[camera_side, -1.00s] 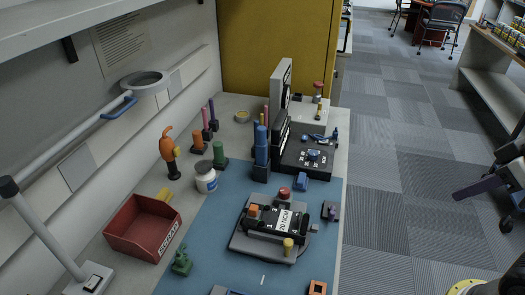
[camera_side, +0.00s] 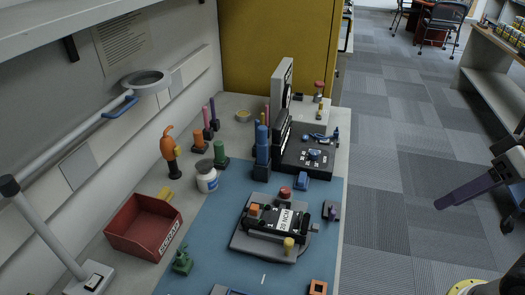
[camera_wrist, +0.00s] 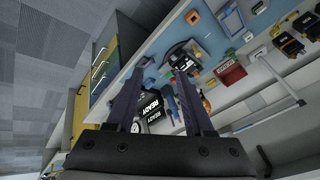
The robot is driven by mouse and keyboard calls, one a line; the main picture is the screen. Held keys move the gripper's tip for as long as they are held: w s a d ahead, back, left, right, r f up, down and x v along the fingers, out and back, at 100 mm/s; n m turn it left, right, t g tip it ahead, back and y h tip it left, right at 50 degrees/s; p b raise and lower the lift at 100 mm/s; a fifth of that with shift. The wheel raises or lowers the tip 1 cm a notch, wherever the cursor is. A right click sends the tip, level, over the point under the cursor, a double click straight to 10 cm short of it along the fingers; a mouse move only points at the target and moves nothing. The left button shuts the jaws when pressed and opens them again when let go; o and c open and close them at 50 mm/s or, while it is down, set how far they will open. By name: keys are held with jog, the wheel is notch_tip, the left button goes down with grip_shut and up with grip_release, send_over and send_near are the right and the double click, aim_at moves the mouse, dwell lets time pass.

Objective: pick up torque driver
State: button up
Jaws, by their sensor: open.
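In the wrist view, a small orange shape (camera_wrist: 206,104) beside the right finger may be the same tool. My gripper (camera_side: 440,203) has purple fingers and hangs over the floor side, right of the bench and well away from the tool. In the wrist view, my gripper (camera_wrist: 157,75) is open, with nothing between its fingers.
A red scrap bin (camera_side: 143,226), a white jar (camera_side: 206,178), a green post (camera_side: 220,155) and a blue tower (camera_side: 262,150) surround the tool. A magnifier lamp (camera_side: 146,82) overhangs the left side. A fixture (camera_side: 262,243) sits on the blue mat (camera_side: 215,245).

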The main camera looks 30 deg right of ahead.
aim_at(262, 154)
jog(key=w+a+r+m+g+y, duration=0.2)
jog(key=w+a+r+m+y, duration=0.3)
jog(key=w+a+y, duration=0.45)
jog(key=w+a+r+m+t+y, duration=0.1)
jog(key=w+a+m, duration=0.15)
jog(key=w, duration=0.35)
jog(key=w+a+m+y, duration=0.1)
jog(key=w+m+y, duration=0.15)
jog(key=w, duration=0.35)
jog(key=w+d+f+m+t, duration=0.3)
jog(key=w+m, duration=0.1)
jog(key=w, duration=0.2)
jog(key=w+d+f+m+t, duration=0.25)
jog(key=w+f+m, duration=0.2)
jog(key=w, duration=0.25)
jog(key=w+d+f+m+t+h, duration=0.2)
jog(key=f+m, duration=0.1)
jog(key=f, duration=0.5)
jog(key=w+d+f+m+t+h, duration=0.1)
jog(key=w+d+f+m+t, duration=0.1)
jog(key=f+m, duration=0.35)
jog(key=w+a+f+n, duration=0.1)
jog(key=w+a+n, duration=0.1)
jog(key=w+a, duration=0.6)
jog(key=shift+w+a+f, duration=0.2)
jog(key=shift+w+a, duration=0.2)
jog(key=shift+a, duration=0.05)
jog(key=shift+g, duration=0.25)
grip_shut()
